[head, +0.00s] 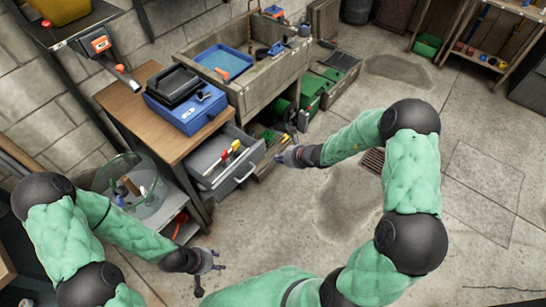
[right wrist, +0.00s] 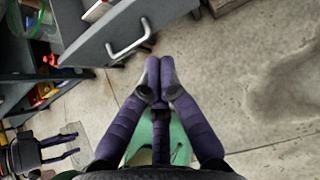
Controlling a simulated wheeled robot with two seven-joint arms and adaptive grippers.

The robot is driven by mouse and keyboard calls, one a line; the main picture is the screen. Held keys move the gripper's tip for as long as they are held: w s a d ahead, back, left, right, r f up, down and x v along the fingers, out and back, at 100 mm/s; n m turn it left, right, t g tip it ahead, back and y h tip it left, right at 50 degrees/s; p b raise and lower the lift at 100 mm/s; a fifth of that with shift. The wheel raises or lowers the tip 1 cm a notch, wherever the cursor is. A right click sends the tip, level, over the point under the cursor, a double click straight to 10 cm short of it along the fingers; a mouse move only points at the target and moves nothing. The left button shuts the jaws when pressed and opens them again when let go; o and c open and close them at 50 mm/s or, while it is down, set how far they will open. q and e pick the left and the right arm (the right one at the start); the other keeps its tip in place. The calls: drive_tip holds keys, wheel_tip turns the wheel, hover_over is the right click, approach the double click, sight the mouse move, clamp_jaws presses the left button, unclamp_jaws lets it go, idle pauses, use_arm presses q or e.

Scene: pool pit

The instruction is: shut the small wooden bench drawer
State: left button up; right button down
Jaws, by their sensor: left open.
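The bench drawer (head: 207,188) is grey and stands pulled out below the wood-topped bench (head: 135,110). Several tools with red, yellow and white parts lie in it. The drawer front with its metal bar handle also shows in the right wrist view (right wrist: 100,33). My right gripper (head: 287,157) is just right of the drawer front in the head view. In the right wrist view its purple fingertips (right wrist: 160,66) are together and empty, beside the handle; contact cannot be told. My left gripper (head: 208,274) is open and empty, low in front of the bench.
A blue case (head: 185,108) and black trays (head: 173,82) stand on the bench top. A clear round container (head: 148,200) is left of the drawer. A stone sink (head: 262,82) stands behind, with green crates (head: 312,90) beside it. The floor to the right is mostly clear.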

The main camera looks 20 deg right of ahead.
sight(254, 154)
drive_tip(key=b+x, duration=0.1)
drive_tip(key=x, duration=0.2)
drive_tip(key=w+r+b+x, duration=0.1)
drive_tip(key=x, duration=0.3)
drive_tip(key=a+r+b+x, duration=0.1)
drive_tip(key=x, duration=0.3)
drive_tip(key=shift+w+a+f, duration=0.1)
drive_tip(key=shift+w+f, duration=0.1)
drive_tip(key=shift+w, duration=0.15)
use_arm(q)
wheel_tip(254, 154, down, 4)
drive_tip(key=shift+r, duration=0.1)
use_arm(e)
drive_tip(key=shift+w, duration=0.1)
drive_tip(key=shift+a, duration=0.1)
